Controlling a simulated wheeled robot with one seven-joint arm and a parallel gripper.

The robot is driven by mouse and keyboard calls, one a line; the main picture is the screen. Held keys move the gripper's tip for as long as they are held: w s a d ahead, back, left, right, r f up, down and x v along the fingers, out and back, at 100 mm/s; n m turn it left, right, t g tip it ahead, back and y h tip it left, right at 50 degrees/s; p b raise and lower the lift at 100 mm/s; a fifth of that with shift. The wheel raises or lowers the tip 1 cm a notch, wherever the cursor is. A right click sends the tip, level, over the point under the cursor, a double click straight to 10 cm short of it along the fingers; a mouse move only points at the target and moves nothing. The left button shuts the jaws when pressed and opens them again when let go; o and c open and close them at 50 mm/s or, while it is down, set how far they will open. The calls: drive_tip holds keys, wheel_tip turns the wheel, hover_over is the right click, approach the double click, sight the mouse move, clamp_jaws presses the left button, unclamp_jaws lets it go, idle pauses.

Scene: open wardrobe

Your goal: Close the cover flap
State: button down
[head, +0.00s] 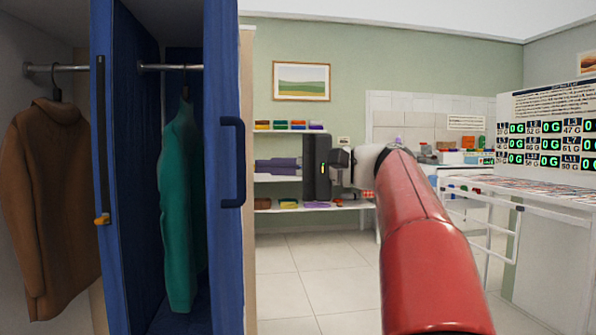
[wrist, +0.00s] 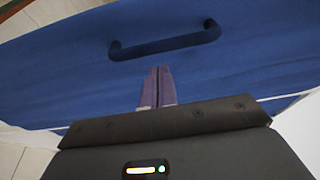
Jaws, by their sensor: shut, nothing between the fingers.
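A blue flap (head: 226,250) with a dark blue bar handle (head: 232,162) stands open at the right side of the blue garment compartment. The flap's broad blue face (wrist: 240,75) and its handle (wrist: 165,42) fill the wrist view. My gripper (head: 258,166) points left toward the flap, to the right of the handle in the head view. In the wrist view the purple-grey fingers (wrist: 159,70) are together and empty, with their tips just below the handle. I cannot tell whether the tips touch the flap.
A teal jacket (head: 180,210) hangs inside the compartment and a brown jacket (head: 50,200) hangs at left. A blue panel (head: 108,270) with a dark strip and orange tab stands between them. Shelves (head: 275,178) and a white table (head: 530,200) are behind. Tiled floor is clear.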

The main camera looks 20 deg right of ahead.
drive_tip(key=shift+s+a+f, duration=0.1)
drive_tip(key=shift+a, duration=0.6)
drive_tip(key=shift+a, duration=0.1)
